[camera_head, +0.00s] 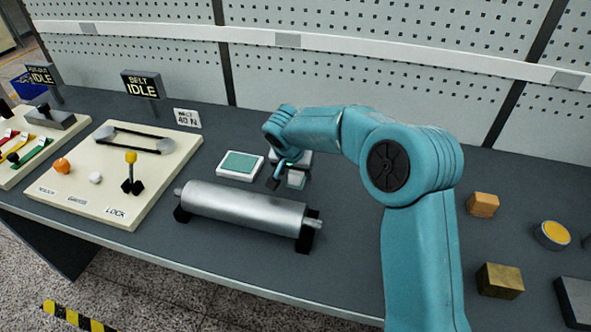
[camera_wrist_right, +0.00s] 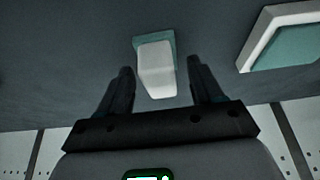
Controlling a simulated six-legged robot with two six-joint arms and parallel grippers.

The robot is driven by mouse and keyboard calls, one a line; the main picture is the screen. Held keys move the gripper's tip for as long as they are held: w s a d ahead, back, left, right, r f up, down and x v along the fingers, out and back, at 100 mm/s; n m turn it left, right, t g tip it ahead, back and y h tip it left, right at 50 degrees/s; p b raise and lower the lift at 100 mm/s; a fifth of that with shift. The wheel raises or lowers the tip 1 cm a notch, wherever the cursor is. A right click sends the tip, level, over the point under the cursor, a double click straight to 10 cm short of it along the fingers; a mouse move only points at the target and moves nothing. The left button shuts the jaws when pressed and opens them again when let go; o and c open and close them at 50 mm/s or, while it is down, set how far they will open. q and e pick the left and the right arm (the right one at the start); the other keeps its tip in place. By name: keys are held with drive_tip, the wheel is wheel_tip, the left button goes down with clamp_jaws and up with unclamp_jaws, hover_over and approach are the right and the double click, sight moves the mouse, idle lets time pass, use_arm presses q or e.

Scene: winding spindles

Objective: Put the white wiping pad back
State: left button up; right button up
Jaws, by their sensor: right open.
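The white wiping pad (camera_wrist_right: 155,68) shows in the right wrist view as a white block with a teal layer at its far end. In the head view the pad (camera_head: 297,180) is small and partly covered by my right gripper (camera_head: 284,179). My right gripper (camera_wrist_right: 163,88) is open, with a dark finger on each side of the pad and a gap visible at both sides. The shallow white tray (camera_head: 222,171) with a teal floor lies just left of the pad in the head view; its corner (camera_wrist_right: 262,32) also shows in the wrist view. My left gripper is out of view.
A metal roller (camera_head: 245,207) on black supports lies in front of the gripper. A cream control board (camera_head: 98,205) with a belt and knobs is at left. Wooden blocks (camera_head: 483,204) and a yellow-topped round tin (camera_head: 553,236) stand at right. A perforated wall closes the back.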

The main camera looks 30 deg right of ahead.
drive_tip(key=v, duration=1.1)
drive_tip(key=shift+r, duration=0.3)
drive_tip(key=shift+s+f, duration=0.1)
drive_tip(key=shift+s, duration=0.1)
